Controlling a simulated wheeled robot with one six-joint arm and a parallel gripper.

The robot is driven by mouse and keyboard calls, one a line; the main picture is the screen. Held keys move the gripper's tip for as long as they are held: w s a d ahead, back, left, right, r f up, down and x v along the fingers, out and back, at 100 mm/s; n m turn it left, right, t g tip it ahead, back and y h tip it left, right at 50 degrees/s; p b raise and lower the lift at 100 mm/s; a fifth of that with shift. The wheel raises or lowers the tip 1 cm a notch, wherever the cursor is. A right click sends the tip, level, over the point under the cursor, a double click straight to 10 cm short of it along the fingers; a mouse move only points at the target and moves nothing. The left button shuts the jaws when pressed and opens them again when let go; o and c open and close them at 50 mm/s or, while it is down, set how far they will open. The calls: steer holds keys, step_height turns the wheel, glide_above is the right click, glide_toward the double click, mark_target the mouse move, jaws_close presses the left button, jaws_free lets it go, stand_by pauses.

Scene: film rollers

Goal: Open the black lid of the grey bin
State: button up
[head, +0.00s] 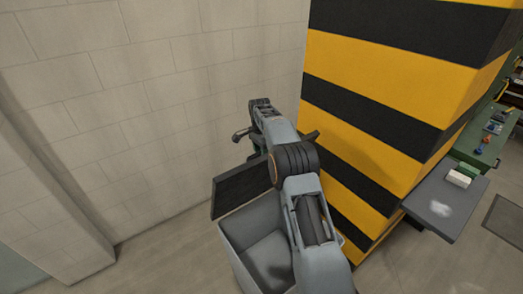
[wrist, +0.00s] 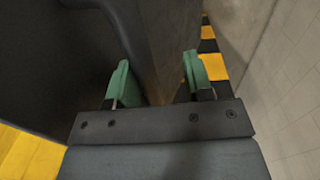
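The grey bin (head: 262,243) stands on the floor by the wall, open at the top, with its inside visible. Its black lid (head: 240,188) is raised and tilted steeply at the bin's back left. In the wrist view, my gripper (wrist: 157,75) has its two green fingers wide apart. A dark panel, apparently the lid, fills the upper left of that view, and its edge reaches between the fingers. I cannot tell whether either finger touches it. In the head view, my arm hides part of the bin and most of my gripper.
A yellow-and-black striped pillar (head: 385,95) stands close to the right of the bin and my arm. A pale block wall (head: 150,90) is behind. A grey shelf (head: 445,204) juts out at the right. Floor (head: 160,255) is clear at the lower left.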

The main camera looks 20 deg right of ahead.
steer(key=shift+d+r, duration=0.1)
steer(key=shift+r, duration=0.05)
step_height(320, 180, up, 7)
steer(key=shift+w+r, duration=0.2)
steer(key=shift+w, duration=0.05)
stand_by(0.4)
